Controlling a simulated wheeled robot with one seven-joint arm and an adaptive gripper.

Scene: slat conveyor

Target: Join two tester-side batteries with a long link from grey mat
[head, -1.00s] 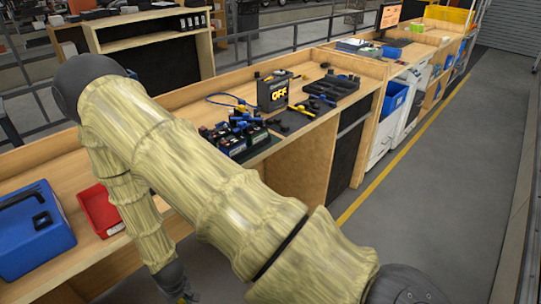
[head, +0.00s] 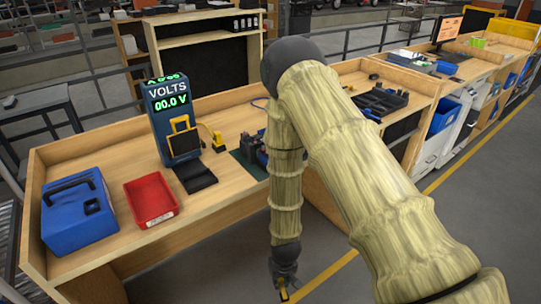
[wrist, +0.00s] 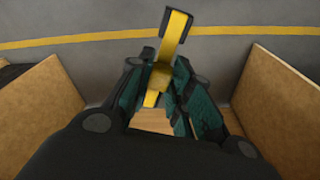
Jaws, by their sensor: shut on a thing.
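My gripper (head: 284,288) hangs low in front of the bench and is shut on a yellow link, which shows as a small yellow tip in the head view. In the wrist view the yellow link (wrist: 175,28) stands between the fingertips (wrist: 160,85), sticking out beyond them and tilted. The blue tester (head: 168,115) stands on the bench and reads VOLTS 00.0 V. The batteries (head: 261,157) are almost wholly hidden behind my arm; an edge of their dark green mat (head: 243,168) shows. I cannot make out the grey mat.
A red bin (head: 151,199) and a blue case (head: 78,212) stand on the bench's left. A black-and-yellow device (head: 184,140) and a black pad (head: 195,176) lie before the tester, a yellow clamp (head: 217,141) beside it. A black tray (head: 381,101) sits farther right.

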